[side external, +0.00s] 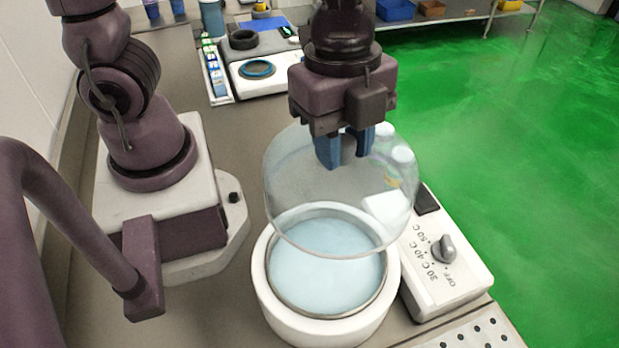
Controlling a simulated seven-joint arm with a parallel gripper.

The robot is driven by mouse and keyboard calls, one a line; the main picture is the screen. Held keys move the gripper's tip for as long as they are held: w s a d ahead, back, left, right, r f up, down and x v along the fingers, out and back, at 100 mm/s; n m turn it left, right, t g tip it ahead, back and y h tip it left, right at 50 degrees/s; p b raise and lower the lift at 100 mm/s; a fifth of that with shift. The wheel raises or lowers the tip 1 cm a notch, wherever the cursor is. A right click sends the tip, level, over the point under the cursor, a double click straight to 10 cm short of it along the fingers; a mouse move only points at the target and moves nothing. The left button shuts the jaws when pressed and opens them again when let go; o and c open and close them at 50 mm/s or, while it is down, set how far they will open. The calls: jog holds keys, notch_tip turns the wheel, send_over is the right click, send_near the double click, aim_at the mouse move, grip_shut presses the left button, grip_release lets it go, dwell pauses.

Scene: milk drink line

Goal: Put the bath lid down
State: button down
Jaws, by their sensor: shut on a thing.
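The bath lid (290,182) is a large clear dome. My gripper (345,158) is shut on the top of the lid, with its blue fingers at the lid's crown. The lid hangs tilted above the round white bath (262,285), and its lower rim overlaps the bath's opening in this view. I cannot tell whether the rim touches the bath. The bath holds pale blue water (322,275) and is open below the lid. The exact grip point is partly hidden by the fingers.
A control box (455,275) with a dial and temperature marks stands right of the bath. White items (402,154) show behind the lid. A white device with a blue ring (257,69) stands farther back. A perforated plate (475,336) lies at front right.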

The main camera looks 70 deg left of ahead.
jog(key=w+a+f+n, duration=0.1)
jog(key=a+f, duration=0.4)
jog(key=a, duration=0.5)
jog(key=a+f, duration=0.5)
jog(key=a, duration=0.6)
jog(key=shift+w+f+m, duration=0.15)
jog(key=shift+f+m, duration=0.3)
jog(key=shift+f, duration=0.95)
jog(key=shift+w+f+m, duration=0.15)
jog(key=shift+f+m, duration=0.35)
jog(key=shift+f, duration=0.85)
jog(key=shift+w+f+m, duration=0.15)
jog(key=shift+f+m, duration=0.3)
jog(key=shift+f, duration=0.95)
jog(key=shift+f, duration=0.15)
jog(key=c, duration=0.8)
grip_release()
jog(key=shift+c, duration=0.2)
